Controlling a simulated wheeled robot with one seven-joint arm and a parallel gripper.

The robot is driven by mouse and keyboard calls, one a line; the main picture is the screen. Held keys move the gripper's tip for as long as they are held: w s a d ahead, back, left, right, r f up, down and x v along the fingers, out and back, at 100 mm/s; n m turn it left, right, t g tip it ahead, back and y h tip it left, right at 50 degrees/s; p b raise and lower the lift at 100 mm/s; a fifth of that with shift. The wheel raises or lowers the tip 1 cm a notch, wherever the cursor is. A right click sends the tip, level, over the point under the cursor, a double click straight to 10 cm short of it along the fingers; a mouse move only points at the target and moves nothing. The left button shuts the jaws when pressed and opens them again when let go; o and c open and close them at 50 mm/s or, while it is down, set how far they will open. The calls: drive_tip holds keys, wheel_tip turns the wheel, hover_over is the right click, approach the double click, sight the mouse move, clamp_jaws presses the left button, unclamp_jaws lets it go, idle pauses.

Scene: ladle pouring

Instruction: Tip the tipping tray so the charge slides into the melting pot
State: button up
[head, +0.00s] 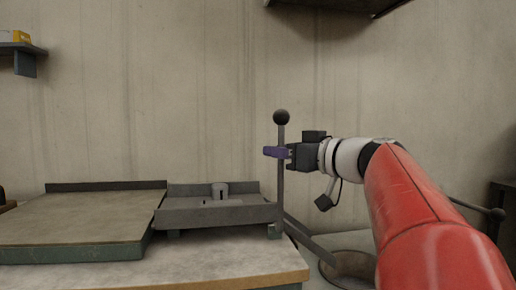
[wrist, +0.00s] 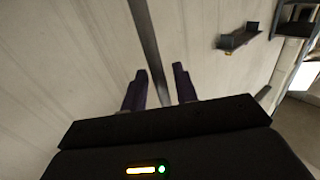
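The tipping tray (head: 215,214) is a grey shallow tray on the bench, looking about level. The charge (head: 220,190), small grey pieces with an upright cylinder, lies in it. My gripper (head: 275,152) has purple fingers at the lever, below the knob. In the wrist view the fingers (wrist: 158,80) are apart, with the lever bar (wrist: 148,40) between them and gaps visible. A round rim, apparently the melting pot (head: 345,262), is low right, partly hidden by my red arm.
A flat platform (head: 75,220) with a dark back rail stands left of the tray. The bench (head: 215,262) is bare in front. Shelves hang at upper left (head: 22,50) and top right (head: 345,6).

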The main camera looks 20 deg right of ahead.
clamp_jaws()
